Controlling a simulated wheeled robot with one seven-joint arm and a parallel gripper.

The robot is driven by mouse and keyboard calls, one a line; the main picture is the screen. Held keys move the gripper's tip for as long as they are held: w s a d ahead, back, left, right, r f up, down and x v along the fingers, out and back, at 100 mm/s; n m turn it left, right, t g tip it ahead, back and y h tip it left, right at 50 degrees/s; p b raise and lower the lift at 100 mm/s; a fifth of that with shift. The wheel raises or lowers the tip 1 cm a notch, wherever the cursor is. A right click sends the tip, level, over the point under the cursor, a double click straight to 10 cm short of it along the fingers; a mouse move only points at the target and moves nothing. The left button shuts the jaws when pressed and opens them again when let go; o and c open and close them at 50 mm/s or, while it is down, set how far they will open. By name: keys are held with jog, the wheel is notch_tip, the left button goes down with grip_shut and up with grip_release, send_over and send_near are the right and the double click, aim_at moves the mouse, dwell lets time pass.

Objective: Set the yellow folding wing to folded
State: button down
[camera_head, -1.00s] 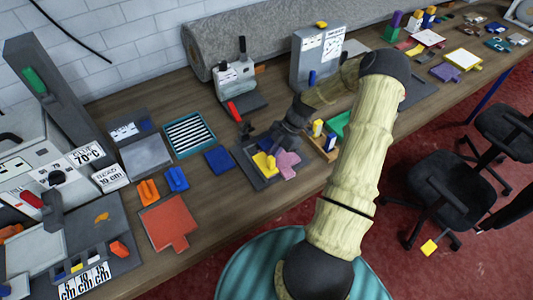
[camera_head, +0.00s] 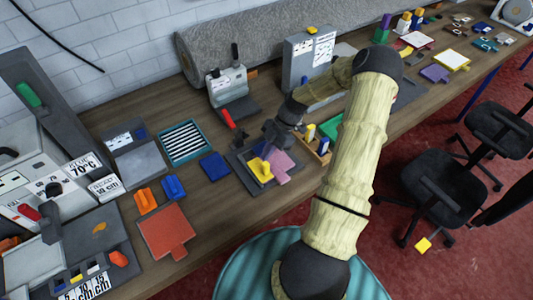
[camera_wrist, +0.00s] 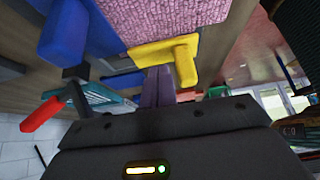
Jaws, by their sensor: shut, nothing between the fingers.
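The yellow folding wing (camera_head: 261,171) is at a dark grey fixture (camera_head: 240,165) on the bench, beside a pink piece (camera_head: 281,166). In the wrist view the wing (camera_wrist: 150,53) is a flat yellow plate with a stubby handle. The pink surface (camera_wrist: 150,17) spreads just beyond it. My gripper (camera_wrist: 157,86) is shut and empty, with its fingertips close to the wing's edge. I cannot tell if they touch it. In the head view my gripper (camera_head: 270,142) is over the back of the fixture. The wing's exact angle is hard to tell.
A blue block (camera_head: 215,166) and a striped teal tray (camera_head: 184,142) lie to the left. A grey press with a red lever (camera_head: 228,118) stands behind. A wooden holder with upright pegs (camera_head: 318,148) is close on the right. Bare wood (camera_head: 235,208) lies in front.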

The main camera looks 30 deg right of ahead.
jog(key=d+f+b+v, duration=0.1)
jog(key=b+v, duration=0.2)
jog(key=v, duration=0.7)
jog(key=shift+d, duration=0.5)
jog(key=shift+s+r, duration=0.1)
jog(key=shift+s, duration=0.05)
jog(key=s+a+r+m+t+h, duration=0.1)
jog(key=s+a+r+m+h, duration=0.2)
jog(key=s+a+m, duration=0.4)
jog(key=s+a+r+m+t+h, duration=0.2)
jog(key=s+a+r+m, duration=0.3)
jog(key=a+m, duration=0.7)
jog(key=shift+s+a+r+m+h, duration=0.3)
jog(key=shift+s+a+h, duration=0.3)
jog(key=shift+s, duration=0.5)
